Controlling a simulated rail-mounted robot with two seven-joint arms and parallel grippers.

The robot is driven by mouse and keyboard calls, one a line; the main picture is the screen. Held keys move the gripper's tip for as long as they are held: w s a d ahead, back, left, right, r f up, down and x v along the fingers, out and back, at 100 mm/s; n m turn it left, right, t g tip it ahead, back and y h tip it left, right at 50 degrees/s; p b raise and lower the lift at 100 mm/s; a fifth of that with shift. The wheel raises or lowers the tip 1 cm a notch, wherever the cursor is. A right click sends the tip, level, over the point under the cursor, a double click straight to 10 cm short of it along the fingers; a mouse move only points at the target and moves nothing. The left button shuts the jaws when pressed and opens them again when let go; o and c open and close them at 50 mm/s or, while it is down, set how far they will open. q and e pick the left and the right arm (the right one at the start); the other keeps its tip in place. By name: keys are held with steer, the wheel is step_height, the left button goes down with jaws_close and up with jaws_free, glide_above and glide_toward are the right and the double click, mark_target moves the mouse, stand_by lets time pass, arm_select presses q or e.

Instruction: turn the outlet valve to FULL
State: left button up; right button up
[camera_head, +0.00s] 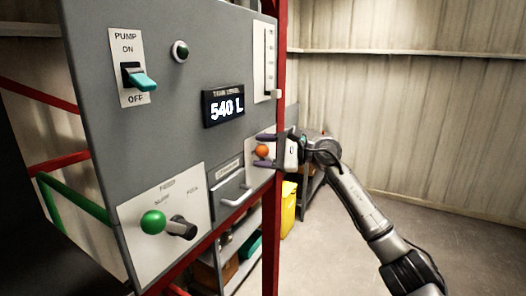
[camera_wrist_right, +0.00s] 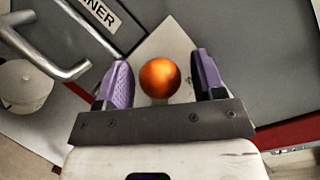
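An orange ball knob (camera_head: 261,151) sits on a white plate (camera_head: 254,140) at the right edge of the grey panel. My right gripper (camera_head: 265,149) reaches it from the right, with one purple finger above and one below. In the right wrist view the orange ball (camera_wrist_right: 159,77) lies between the open fingers (camera_wrist_right: 161,80), with a gap on each side. The gripper hides the plate's markings. Another valve with a green ball knob (camera_head: 153,222) and dark hub is on a white plate at lower left; its small lettering is blurred. My left gripper is out of view.
The panel (camera_head: 185,120) also carries a teal pump switch (camera_head: 141,80), a dark round lamp (camera_head: 180,51), a display (camera_head: 223,106) reading 540 L and a drawer handle (camera_head: 236,197). A red post (camera_head: 272,225) stands by its right edge. The floor at right is clear.

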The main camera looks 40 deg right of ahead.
jaws_close()
stand_by(0.4)
